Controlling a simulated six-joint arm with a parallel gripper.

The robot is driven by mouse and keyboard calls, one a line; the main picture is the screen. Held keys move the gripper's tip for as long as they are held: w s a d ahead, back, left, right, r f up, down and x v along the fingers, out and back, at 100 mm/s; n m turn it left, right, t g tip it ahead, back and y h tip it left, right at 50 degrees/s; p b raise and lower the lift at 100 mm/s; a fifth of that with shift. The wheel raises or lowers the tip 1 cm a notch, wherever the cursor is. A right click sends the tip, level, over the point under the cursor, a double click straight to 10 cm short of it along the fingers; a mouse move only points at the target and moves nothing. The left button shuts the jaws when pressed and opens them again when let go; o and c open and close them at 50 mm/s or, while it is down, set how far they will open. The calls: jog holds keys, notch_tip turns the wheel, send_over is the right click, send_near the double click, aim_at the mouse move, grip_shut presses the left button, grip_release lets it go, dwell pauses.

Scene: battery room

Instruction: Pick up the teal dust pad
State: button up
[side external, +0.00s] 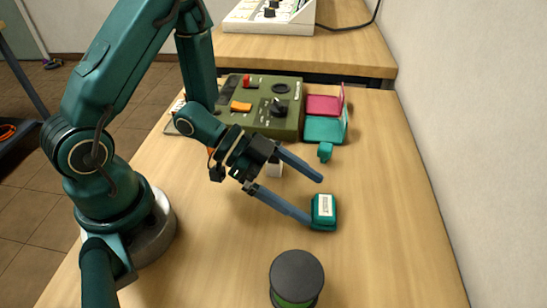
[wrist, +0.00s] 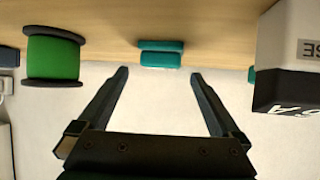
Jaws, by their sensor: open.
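The teal dust pad (side external: 328,218) lies on the wooden table in front of my gripper, with a white label on top. It also shows in the wrist view (wrist: 160,60), edge-on, between and a little beyond the fingertips. My gripper (side external: 314,201) is open and empty, its fingers low over the table. In the side view the nearer fingertip overlaps the pad's left edge; whether it touches cannot be told. In the wrist view (wrist: 161,73) there is a gap on each side of the pad.
A green spool with dark ends (side external: 297,277) stands at the front. A white block (side external: 275,170) stands behind the gripper. A small teal piece (side external: 325,152), teal holder (side external: 322,130), pink holder (side external: 322,105) and olive control box (side external: 262,92) are farther back. The table right of the pad is clear.

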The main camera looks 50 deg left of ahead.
aim_at(324, 205)
jog(key=shift+x, duration=2.5)
jog(key=c, duration=1.2)
